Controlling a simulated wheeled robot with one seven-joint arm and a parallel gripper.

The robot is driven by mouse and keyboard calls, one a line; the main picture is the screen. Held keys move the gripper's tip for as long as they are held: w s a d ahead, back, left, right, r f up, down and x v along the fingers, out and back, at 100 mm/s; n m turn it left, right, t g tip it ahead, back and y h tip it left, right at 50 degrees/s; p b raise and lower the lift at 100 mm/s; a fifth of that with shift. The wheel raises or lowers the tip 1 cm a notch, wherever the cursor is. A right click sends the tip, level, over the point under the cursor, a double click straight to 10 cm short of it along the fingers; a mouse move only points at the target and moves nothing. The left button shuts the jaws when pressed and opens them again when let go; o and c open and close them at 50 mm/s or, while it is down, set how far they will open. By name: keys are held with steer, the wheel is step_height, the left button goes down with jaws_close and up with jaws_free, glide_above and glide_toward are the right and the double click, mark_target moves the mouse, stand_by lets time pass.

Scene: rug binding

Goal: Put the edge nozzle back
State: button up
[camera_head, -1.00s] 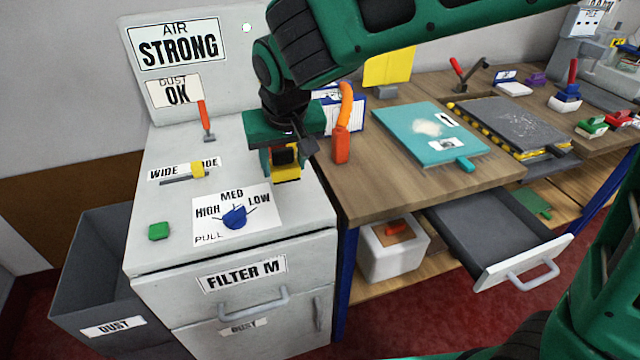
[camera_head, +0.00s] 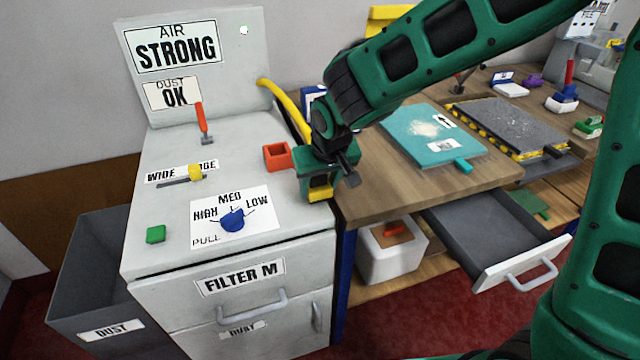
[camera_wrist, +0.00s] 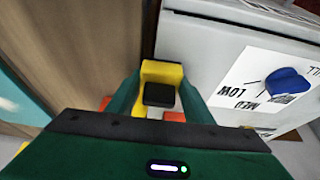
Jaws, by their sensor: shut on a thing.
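My gripper (camera_head: 319,186) is shut on a yellow piece with a dark block (camera_head: 321,195), which looks like the edge nozzle. It is held above the cabinet's right edge, beside the wooden table. In the wrist view, the yellow piece (camera_wrist: 163,72) sits between my green fingers (camera_wrist: 160,98). An open-topped orange holder (camera_head: 277,156) stands on the cabinet top, just left of my gripper and apart from the held piece; its inside looks empty. A yellow hose (camera_head: 284,103) curves from the cabinet's back panel down behind my gripper; its end is hidden.
The cabinet top has a yellow slider (camera_head: 195,172), a blue knob (camera_head: 232,219), a green button (camera_head: 155,234) and a red lever (camera_head: 204,124). The table (camera_head: 375,195) holds a teal board (camera_head: 425,125) and a dark mat (camera_head: 510,122). A drawer (camera_head: 480,235) stands open below.

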steer(key=shift+f, duration=0.1)
steer(key=o, duration=0.9)
steer(key=v, duration=1.2)
steer(key=s+d+m+g+h, duration=0.1)
steer(key=s+d+m, duration=0.15)
steer(key=d, duration=0.85)
steer(key=s+d+m+g+h, duration=0.1)
steer(key=s+d+m, duration=0.15)
steer(key=d, duration=0.95)
steer(key=s+d+f+m, duration=0.1)
steer(key=s+d, duration=0.3)
steer(key=s, duration=0.2)
steer(key=s+d+f+m+g, duration=0.1)
steer(key=s+d+m, duration=0.1)
steer(key=s+d, duration=0.3)
steer(key=s+d+f+m+g+y, duration=0.1)
steer(key=s+d, duration=0.3)
steer(key=s, duration=0.4)
steer(key=shift+s+d+f+m, duration=0.1)
steer(key=shift+d+f+m, duration=0.15)
steer(key=shift+f+m, duration=0.1)
